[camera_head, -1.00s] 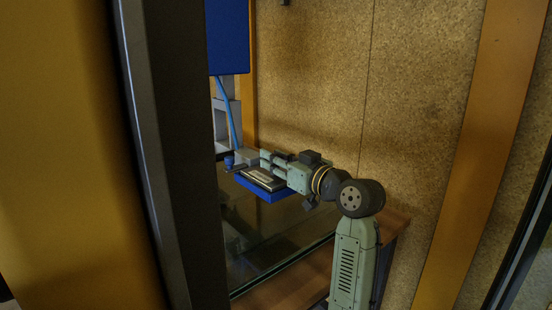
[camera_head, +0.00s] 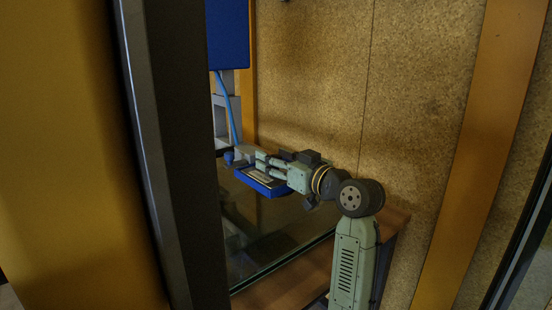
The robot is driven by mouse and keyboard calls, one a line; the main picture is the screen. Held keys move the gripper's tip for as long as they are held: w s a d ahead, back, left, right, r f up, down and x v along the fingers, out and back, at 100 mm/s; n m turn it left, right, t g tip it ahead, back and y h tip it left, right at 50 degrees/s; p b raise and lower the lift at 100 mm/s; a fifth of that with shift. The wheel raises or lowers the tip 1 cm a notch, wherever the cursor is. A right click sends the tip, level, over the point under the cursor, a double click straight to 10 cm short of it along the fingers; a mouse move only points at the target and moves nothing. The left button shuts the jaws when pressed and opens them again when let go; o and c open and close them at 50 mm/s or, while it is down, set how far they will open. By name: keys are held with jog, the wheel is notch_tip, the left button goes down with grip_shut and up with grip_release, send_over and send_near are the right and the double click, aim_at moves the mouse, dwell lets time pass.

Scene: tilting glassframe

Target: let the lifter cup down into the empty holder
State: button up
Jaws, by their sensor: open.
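My gripper (camera_head: 262,161) reaches in from the right, above the glass surface, with its fingers pointing left. It is open. A small blue cylindrical piece (camera_head: 229,157) shows just left of the fingertips and may be part of the lifter cup; I cannot tell for sure. A blue tray (camera_head: 270,190) with a pale flat insert lies under my fingers and looks like a holder. I cannot tell whether any cup sits in a holder, as my fingers cover part of that area.
A dark upright post (camera_head: 170,150) stands close in front at the left. A large blue panel (camera_head: 228,40) with a blue hose (camera_head: 232,115) is behind. A speckled board wall (camera_head: 310,80) stands close behind my arm. The glass top (camera_head: 265,235) is clear in front.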

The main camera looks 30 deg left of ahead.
jog(key=shift+f, duration=0.1)
jog(key=v, duration=1.2)
